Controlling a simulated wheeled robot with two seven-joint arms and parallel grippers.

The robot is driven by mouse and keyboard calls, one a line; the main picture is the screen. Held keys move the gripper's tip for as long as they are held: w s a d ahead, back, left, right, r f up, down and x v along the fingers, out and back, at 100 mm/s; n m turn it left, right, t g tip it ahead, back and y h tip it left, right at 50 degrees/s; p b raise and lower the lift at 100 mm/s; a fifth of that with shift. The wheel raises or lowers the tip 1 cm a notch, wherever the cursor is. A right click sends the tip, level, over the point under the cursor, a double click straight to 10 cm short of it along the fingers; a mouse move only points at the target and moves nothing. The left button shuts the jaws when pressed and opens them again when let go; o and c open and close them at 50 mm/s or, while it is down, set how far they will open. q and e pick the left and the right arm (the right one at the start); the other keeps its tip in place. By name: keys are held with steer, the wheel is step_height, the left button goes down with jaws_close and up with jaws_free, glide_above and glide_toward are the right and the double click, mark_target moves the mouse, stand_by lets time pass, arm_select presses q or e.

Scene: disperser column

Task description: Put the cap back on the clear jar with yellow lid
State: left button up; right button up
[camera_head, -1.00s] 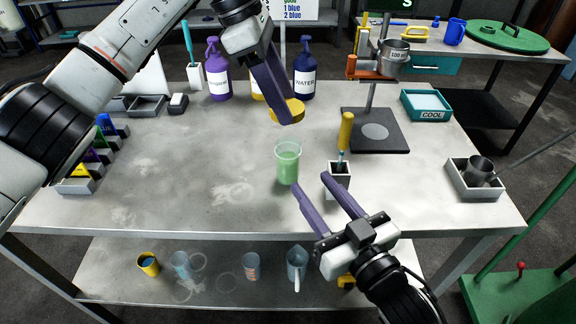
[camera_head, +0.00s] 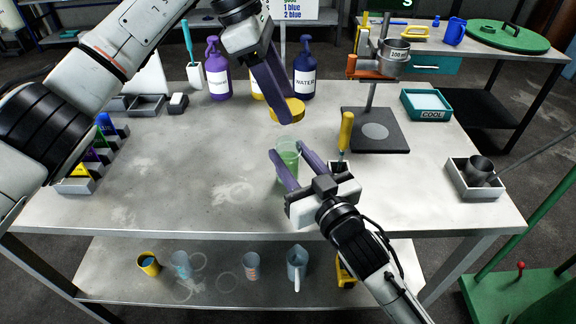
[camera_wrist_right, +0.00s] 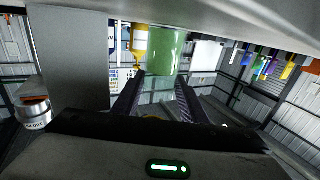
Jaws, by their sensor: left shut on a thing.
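The clear jar (camera_head: 288,152) stands upright and uncapped near the middle of the table, with green contents. It also shows in the right wrist view (camera_wrist_right: 166,52). The yellow lid (camera_head: 293,106) is in my left gripper (camera_head: 284,108), which is shut on it and holds it above and behind the jar, apart from it. My right gripper (camera_head: 287,152) is open, its purple fingers on either side of the jar. Whether either finger touches the jar is unclear. The fingers partly hide the jar's lower part.
A small holder (camera_head: 338,168) with a yellow-handled tool (camera_head: 346,130) stands close right of the jar, partly behind my right gripper. A stand with a dark base (camera_head: 385,140) is further right. Bottles (camera_head: 304,75) stand at the back. The table's left middle is clear.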

jaws_close()
arm_select(q)
steer(key=shift+f, duration=2.5)
steer(key=shift+f, duration=0.9)
steer(key=shift+f, duration=0.55)
